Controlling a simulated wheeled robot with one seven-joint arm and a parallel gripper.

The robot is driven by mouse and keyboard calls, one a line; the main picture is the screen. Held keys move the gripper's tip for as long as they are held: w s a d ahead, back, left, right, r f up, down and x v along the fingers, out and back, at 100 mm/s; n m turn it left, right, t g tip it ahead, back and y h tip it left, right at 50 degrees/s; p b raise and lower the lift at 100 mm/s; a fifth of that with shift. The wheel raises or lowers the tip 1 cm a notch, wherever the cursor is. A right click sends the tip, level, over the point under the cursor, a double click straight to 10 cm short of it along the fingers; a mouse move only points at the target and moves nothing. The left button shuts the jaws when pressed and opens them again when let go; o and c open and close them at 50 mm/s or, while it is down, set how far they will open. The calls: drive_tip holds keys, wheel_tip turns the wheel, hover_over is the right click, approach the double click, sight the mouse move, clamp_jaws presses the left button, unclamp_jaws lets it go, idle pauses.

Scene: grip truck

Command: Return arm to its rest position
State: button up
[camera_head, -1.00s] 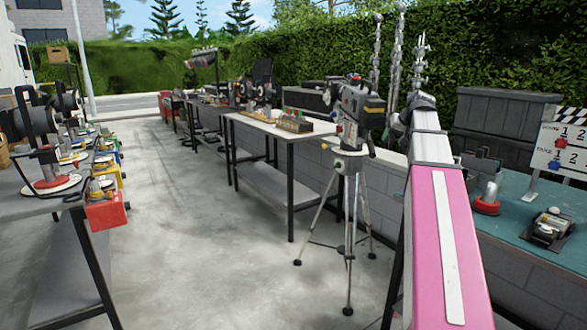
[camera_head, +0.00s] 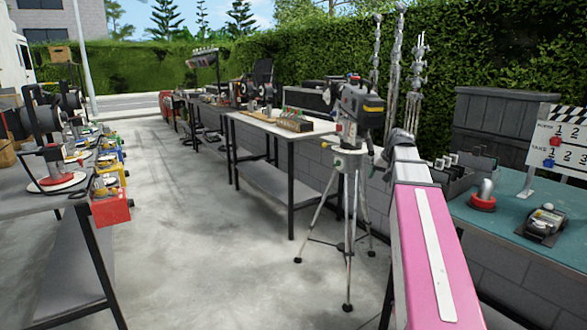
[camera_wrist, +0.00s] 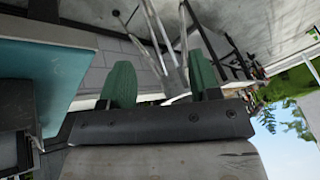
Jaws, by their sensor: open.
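My gripper (camera_wrist: 158,68) shows in the wrist view with its two green fingers spread apart and nothing between them. The wrist view is tilted, and the tripod's legs (camera_wrist: 152,28) and grey paving appear beyond the fingers. In the head view my pink and white arm reaches forward from the lower right, beside the teal-topped table. My gripper cannot be made out there at the arm's far end.
A camera (camera_head: 358,108) on a tripod stands just left of my arm's far end. The teal table (camera_head: 505,222) on the right holds a red-based device (camera_head: 483,196), a black device (camera_head: 544,225) and a slate board (camera_head: 560,143). Open concrete floor (camera_head: 190,220) lies left.

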drive_tip(key=s+a+f+g, duration=0.1)
drive_tip(key=s+a+f, duration=0.3)
drive_tip(key=s+f, duration=0.3)
drive_tip(key=s+a+f+n+g+h, duration=0.1)
drive_tip(key=s+a+f, duration=0.3)
drive_tip(key=f, duration=1.1)
drive_tip(key=s+a+f+g+h, duration=0.1)
drive_tip(key=s+a+f+g, duration=0.2)
drive_tip(key=s+f, duration=0.7)
wheel_tip(320, 180, down, 2)
drive_tip(key=shift+s+a+f, duration=0.1)
drive_tip(key=shift+s+a, duration=0.05)
drive_tip(key=shift+a, duration=0.95)
